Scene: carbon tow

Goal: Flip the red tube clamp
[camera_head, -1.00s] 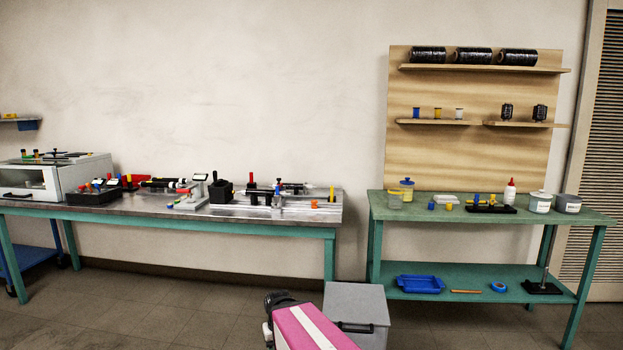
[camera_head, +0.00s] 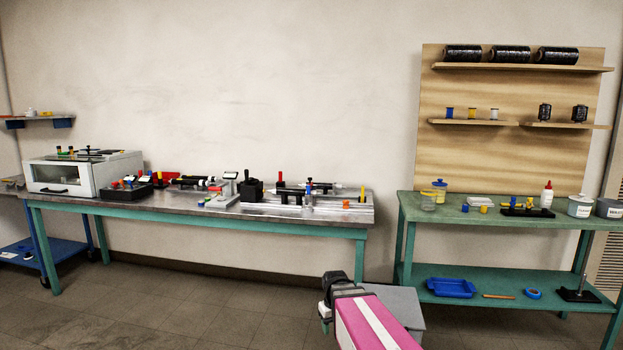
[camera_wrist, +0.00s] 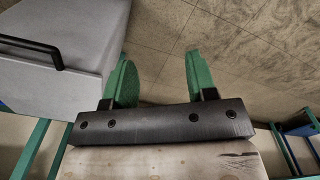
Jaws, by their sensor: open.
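On the steel-topped bench (camera_head: 220,218), a small red upright part (camera_head: 280,176) stands on a black fixture at the right end; it may be the red tube clamp, but it is too small to be sure. Several other red pieces lie farther left on this bench, such as a red block (camera_head: 165,178). My arm shows at the bottom of the head view, low in front of the bench's right end and far from these parts. In the wrist view my gripper (camera_wrist: 160,78) is open, with two green fingers apart and only floor between them.
A grey cabinet (camera_head: 402,302) stands beside my arm; it also shows close at the upper left of the wrist view (camera_wrist: 70,70). A green bench (camera_head: 460,212) with jars and a lower shelf is at the right. The floor before the steel-topped bench is clear.

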